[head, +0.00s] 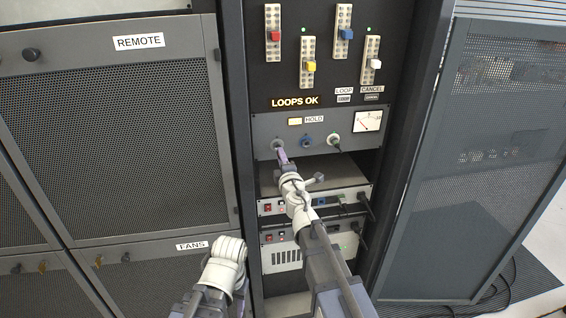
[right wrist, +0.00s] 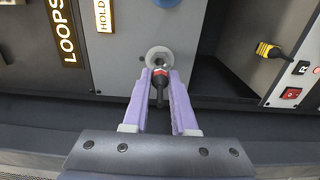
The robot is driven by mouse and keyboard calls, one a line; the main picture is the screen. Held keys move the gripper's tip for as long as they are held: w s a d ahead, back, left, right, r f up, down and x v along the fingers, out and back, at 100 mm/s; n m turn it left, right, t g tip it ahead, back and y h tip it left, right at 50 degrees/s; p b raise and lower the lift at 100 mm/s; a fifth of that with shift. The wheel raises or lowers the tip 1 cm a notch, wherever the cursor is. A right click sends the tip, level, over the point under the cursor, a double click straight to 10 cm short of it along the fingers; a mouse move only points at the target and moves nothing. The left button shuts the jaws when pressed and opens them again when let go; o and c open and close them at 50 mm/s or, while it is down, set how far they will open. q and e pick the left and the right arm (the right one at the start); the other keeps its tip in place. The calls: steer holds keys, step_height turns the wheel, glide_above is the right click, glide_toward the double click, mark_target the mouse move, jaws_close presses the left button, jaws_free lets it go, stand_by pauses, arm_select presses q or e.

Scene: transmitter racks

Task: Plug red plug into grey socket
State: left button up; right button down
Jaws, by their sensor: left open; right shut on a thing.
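The grey socket (head: 277,143) is the leftmost socket on the grey panel; in the right wrist view it is a pale hex-shaped ring (right wrist: 159,56). My right gripper (head: 282,157) is in front of it, its purple fingers (right wrist: 160,74) shut on the red plug (right wrist: 160,71). The plug shows a red band and a dark body, its front end at the socket's mouth and roughly lined up. I cannot tell how deep it sits. In the head view the fingers hide the plug. My left gripper (head: 214,300) is open and empty, low in front of the rack.
A blue socket (head: 306,141) and a socket with a dark plug (head: 333,140) are to the right on the same panel. Below is a shelf recess, then units with cables (head: 358,200). Slider switches (head: 309,62) are above. A mesh door (head: 120,130) stands left.

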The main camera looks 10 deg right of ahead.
steer(key=shift+w, duration=1.05)
steer(key=shift+w, duration=0.45)
stand_by(1.2)
steer(key=c, duration=0.6)
jaws_free()
steer(key=shift+c, duration=0.2)
steer(key=shift+s, duration=0.1)
steer(key=s, duration=0.7)
steer(key=shift+s, duration=0.3)
steer(key=shift+d, duration=0.15)
